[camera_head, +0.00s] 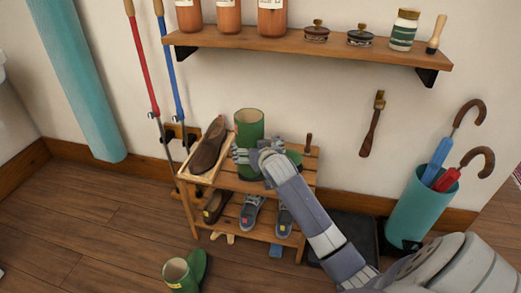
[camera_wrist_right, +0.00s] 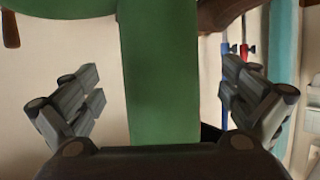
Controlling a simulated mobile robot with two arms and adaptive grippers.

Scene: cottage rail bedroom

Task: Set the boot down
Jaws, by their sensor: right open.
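A green boot (camera_head: 250,125) stands upright on the top shelf of the wooden shoe rack (camera_head: 262,185). My right gripper (camera_head: 250,155) is around the boot's shaft. In the right wrist view, its fingers are spread wide on both sides of the green shaft (camera_wrist_right: 160,75), with gaps between fingers and boot. A second green boot (camera_head: 187,272) stands on the floor in front of the rack. My right arm hides part of the rack's top. My left gripper is not in view.
A brown shoe (camera_head: 208,146) lies on the rack's top left; more shoes (camera_head: 252,211) fill the lower shelf. A teal umbrella bin (camera_head: 415,208) stands at right. A wall shelf (camera_head: 310,47) with jars hangs above. Red (camera_head: 143,60) and blue (camera_head: 168,62) poles lean at left. The left floor is clear.

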